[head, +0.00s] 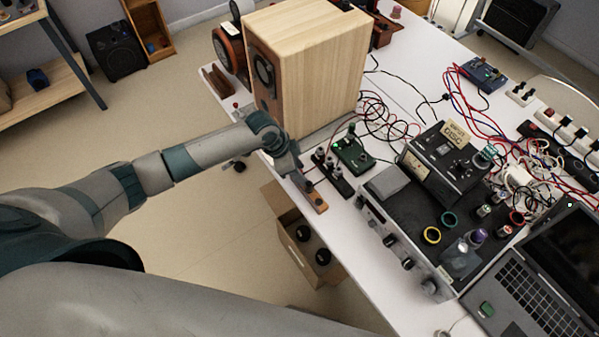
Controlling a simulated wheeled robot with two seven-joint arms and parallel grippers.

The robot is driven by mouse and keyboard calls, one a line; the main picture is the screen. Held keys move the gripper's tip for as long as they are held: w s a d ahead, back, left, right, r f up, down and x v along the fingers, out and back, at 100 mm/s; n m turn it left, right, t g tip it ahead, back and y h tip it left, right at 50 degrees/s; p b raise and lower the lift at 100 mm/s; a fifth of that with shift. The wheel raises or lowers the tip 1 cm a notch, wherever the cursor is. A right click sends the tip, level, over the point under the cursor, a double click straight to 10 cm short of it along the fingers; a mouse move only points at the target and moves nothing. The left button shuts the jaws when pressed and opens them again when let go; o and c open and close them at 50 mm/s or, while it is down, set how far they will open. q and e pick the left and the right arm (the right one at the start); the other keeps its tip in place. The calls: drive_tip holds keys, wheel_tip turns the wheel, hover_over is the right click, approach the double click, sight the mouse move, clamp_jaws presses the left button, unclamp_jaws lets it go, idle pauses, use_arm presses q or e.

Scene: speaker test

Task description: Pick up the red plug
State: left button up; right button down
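My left arm reaches in from the left. Its gripper (292,168) is low at the near edge of the white table (345,210), just in front of the wooden speaker (325,65). The fingers point down toward a narrow orange-brown strip (317,202) at the table edge. The fingertips are too small to tell whether they are open or shut. I cannot make out a red plug for certain; one near the fingers may be hidden by the gripper. My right gripper is not in view.
A black strip with knobs (335,178) and a green circuit board (354,152) stand right of the gripper. A large amplifier (395,222), tangled cables (515,155) and a laptop (535,285) fill the right.

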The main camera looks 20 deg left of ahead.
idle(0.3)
use_arm(q)
clamp_jaws()
drive_tip(key=shift+r, duration=0.1)
drive_tip(key=shift+r+b, duration=0.3)
drive_tip(key=shift+r, duration=0.1)
drive_tip(key=r+b, duration=0.1)
drive_tip(key=r, duration=0.2)
drive_tip(key=shift+d+r+b, duration=0.15)
drive_tip(key=shift+d+b, duration=0.05)
drive_tip(key=shift+b, duration=0.15)
drive_tip(key=s+d+r+b, duration=0.1)
drive_tip(key=d+r+b, duration=0.2)
drive_tip(key=d+r, duration=0.3)
drive_tip(key=d, duration=0.5)
drive_tip(key=shift+s+r, duration=0.4)
drive_tip(key=shift+r, duration=0.15)
